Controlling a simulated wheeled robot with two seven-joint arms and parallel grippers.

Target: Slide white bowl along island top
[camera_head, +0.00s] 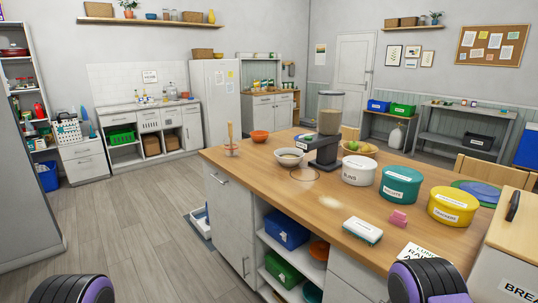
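The white bowl (290,153) stands upright on the wooden island top (318,205), near its far left part. It sits just left of a grey grinder or dispenser with a clear hopper (328,117); from this angle I cannot tell whether the two touch. Something greyish seems to lie inside the bowl, too small to make out. Parts of my two arms show at the bottom left and bottom right edges. Neither gripper's fingers are in view, and nothing of mine is at the bowl.
A thin dark ring (304,174) lies in front of the bowl. White (359,170), teal (400,184) and yellow (453,205) canisters line the right. The front left top is clear.

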